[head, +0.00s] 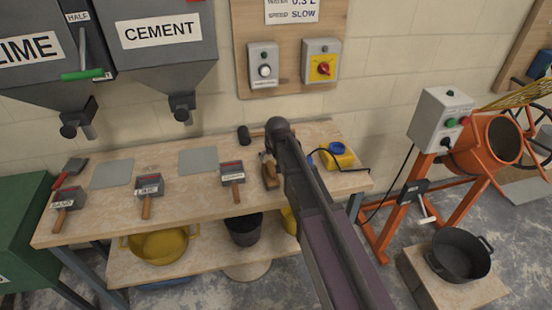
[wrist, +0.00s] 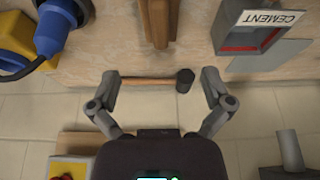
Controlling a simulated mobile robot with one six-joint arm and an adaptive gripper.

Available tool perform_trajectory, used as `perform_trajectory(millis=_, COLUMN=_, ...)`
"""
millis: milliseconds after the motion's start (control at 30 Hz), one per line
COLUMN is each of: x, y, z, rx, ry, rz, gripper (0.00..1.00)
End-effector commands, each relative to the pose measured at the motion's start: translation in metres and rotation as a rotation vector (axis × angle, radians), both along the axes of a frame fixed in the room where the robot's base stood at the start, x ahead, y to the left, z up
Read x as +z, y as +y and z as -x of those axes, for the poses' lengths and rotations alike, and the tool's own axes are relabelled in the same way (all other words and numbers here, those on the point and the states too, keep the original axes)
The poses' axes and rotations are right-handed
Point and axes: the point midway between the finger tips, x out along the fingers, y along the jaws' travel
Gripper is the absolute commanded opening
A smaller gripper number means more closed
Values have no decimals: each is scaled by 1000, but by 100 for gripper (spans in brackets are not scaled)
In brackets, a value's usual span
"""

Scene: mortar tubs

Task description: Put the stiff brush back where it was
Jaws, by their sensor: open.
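A brown wooden piece, which may be the stiff brush, lies on the workbench (head: 125,210) just left of my arm in the head view (head: 269,174). It also shows at the top middle of the wrist view (wrist: 157,22), cut off by the edge; its bristles cannot be made out. My gripper (wrist: 160,77) is open and empty, its fingers wide apart. In the wrist view the wooden piece lies beyond the fingertips, apart from them. In the head view my arm hides the gripper.
A dark-headed mallet (wrist: 183,81) lies at the bench's back, seen between my fingers. The cement scoop (head: 232,172) and a yellow-and-blue tool (head: 338,156) lie either side of the wooden piece. Grey hoppers (head: 165,75) hang above. An orange mixer (head: 480,150) stands right.

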Motion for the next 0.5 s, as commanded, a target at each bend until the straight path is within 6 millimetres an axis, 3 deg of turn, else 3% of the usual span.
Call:
perform_trajectory(millis=267, x=-1, y=-8, z=6, rx=-8, ry=9, rz=3, gripper=100)
perform_trajectory(millis=367, x=-2, y=-25, z=18, rx=-25, ry=29, rz=8, gripper=100)
perform_trajectory(millis=500, x=-5, y=-67, z=50, rx=-69, ry=82, rz=23, gripper=100)
